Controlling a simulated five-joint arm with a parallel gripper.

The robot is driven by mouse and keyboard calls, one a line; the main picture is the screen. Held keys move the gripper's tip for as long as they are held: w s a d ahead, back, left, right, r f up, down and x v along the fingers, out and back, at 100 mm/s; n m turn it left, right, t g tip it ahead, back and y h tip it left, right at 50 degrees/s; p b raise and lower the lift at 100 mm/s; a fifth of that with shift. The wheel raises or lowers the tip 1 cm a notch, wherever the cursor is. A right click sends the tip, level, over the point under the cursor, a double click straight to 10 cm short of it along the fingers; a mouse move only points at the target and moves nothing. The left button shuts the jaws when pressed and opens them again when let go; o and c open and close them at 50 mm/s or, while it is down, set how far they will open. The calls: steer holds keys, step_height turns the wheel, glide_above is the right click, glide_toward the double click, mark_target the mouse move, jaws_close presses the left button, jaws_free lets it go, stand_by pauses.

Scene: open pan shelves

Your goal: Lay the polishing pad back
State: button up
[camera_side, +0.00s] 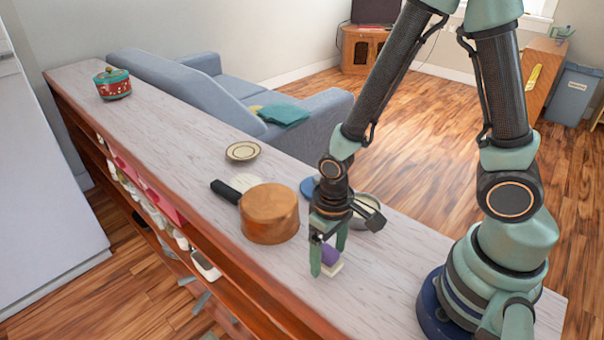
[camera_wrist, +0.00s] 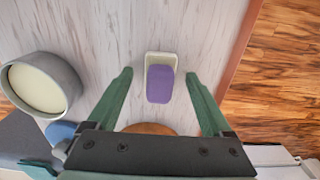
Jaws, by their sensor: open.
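The polishing pad, a purple rounded block (camera_side: 331,254), is between the fingers of my gripper (camera_side: 328,262). It also shows in the wrist view (camera_wrist: 160,84). A small white tray (camera_side: 333,269) lies on the shelf top below the pad. In the wrist view the far rim of the tray (camera_wrist: 162,56) shows beyond the pad, and the pad covers most of the rest. My gripper (camera_wrist: 159,77) is open, pointing down, with a finger on each side of the pad and a visible gap on both sides. Whether the pad rests fully inside the tray is hard to tell.
A round wooden block (camera_side: 270,215) stands left of my gripper, with a black-handled item (camera_side: 226,191) behind it. A grey pan (camera_side: 370,212) and a blue disc (camera_side: 308,187) are close behind. A small plate (camera_side: 243,151) and red pot (camera_side: 112,84) stand farther back. The shelf's front edge is near.

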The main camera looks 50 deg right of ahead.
steer(key=shift+r, duration=3.45)
step_height(320, 180, up, 12)
steer(key=w+d+r+t, duration=0.2)
steer(key=d+r+t, duration=0.3)
steer(key=d, duration=0.2)
steer(key=shift+w+d+t, duration=0.15)
steer(key=shift+w+t, duration=0.15)
